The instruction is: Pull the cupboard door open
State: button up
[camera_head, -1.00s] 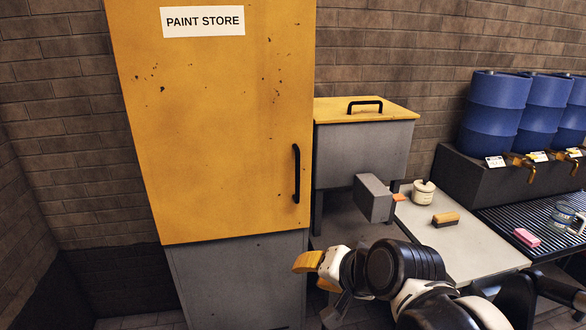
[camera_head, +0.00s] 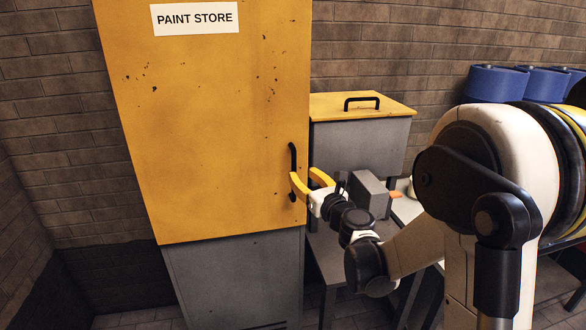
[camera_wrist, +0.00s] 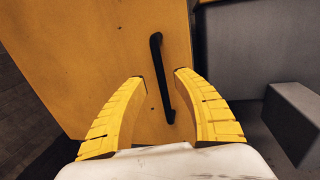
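The yellow cupboard door (camera_head: 205,130) bears a "PAINT STORE" sign (camera_head: 195,18) and looks closed. Its black vertical bar handle (camera_head: 293,160) is near the right edge; the lower part is partly covered by my gripper. My gripper (camera_head: 306,180) has yellow fingers, spread apart, at the handle's lower half. In the wrist view my gripper (camera_wrist: 159,80) is open, and the handle (camera_wrist: 161,78) runs between the two fingers, touching neither that I can see. How deep the handle sits between the fingertips is hard to tell.
A grey bin with a yellow lid (camera_head: 360,105) stands right of the cupboard. A grey block (camera_head: 370,193) is close beside my gripper; it also shows in the wrist view (camera_wrist: 295,120). Blue drums (camera_head: 497,84) stand at the far right, partly behind my arm.

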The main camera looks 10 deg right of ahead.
aim_at(295, 167)
jog(key=w, duration=0.3)
jog(key=w+a+b, duration=0.1)
jog(key=w, duration=0.2)
jog(key=shift+w+a, duration=0.15)
jog(key=shift+w, duration=0.05)
grip_shut()
